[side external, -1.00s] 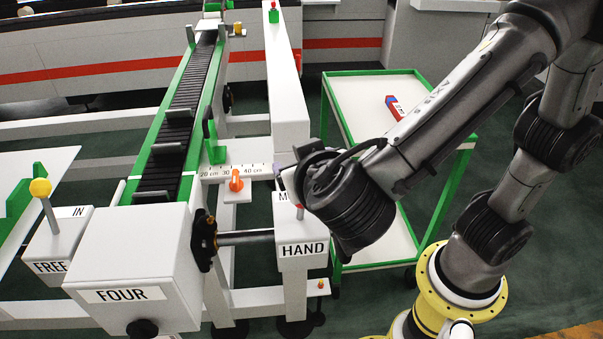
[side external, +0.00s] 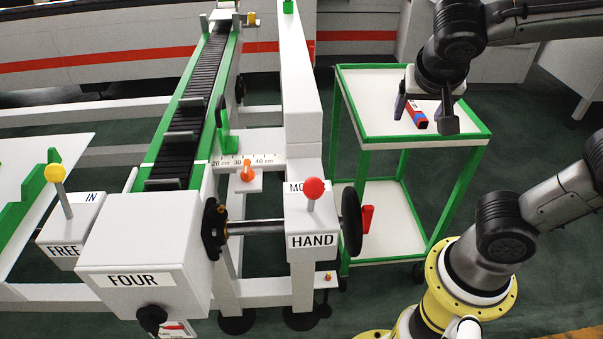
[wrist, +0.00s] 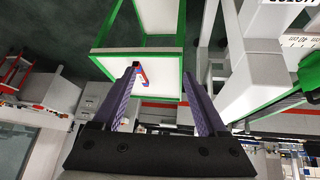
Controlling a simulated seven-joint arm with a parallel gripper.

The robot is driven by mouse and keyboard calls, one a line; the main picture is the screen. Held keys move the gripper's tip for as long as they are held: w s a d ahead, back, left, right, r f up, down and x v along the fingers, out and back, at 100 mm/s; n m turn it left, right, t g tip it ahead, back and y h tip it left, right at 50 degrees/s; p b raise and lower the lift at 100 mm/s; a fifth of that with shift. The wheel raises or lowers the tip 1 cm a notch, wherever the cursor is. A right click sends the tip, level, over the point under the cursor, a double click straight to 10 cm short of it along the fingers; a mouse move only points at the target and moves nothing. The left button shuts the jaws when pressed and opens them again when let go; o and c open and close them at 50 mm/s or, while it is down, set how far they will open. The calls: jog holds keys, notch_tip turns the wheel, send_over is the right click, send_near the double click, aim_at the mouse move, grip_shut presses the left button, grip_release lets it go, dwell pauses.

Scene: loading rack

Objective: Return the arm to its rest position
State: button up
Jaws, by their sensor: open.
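My gripper (side external: 425,112) hangs at the upper right in the side view, above the green-edged trolley, with its two dark fingers apart. In the wrist view my gripper (wrist: 165,85) is open, with no object held between the fingers. A small red and blue block (side external: 416,115) lies behind the fingers in the side view, apparently on the trolley's top shelf. The block also shows in the wrist view (wrist: 141,75), beyond the left fingertip. Its exact distance from the fingers cannot be told.
The trolley (side external: 385,127) has a white top and a lower shelf. Open floor lies right of the trolley.

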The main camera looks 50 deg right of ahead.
jog(key=s+a+f+n+t+y, duration=0.2)
jog(key=s+a+f+n+y, duration=0.1)
jog(key=n, duration=0.8)
jog(key=s+a+y, duration=0.1)
jog(key=a+y, duration=0.1)
jog(key=y, duration=0.1)
jog(key=shift+a+t, duration=0.3)
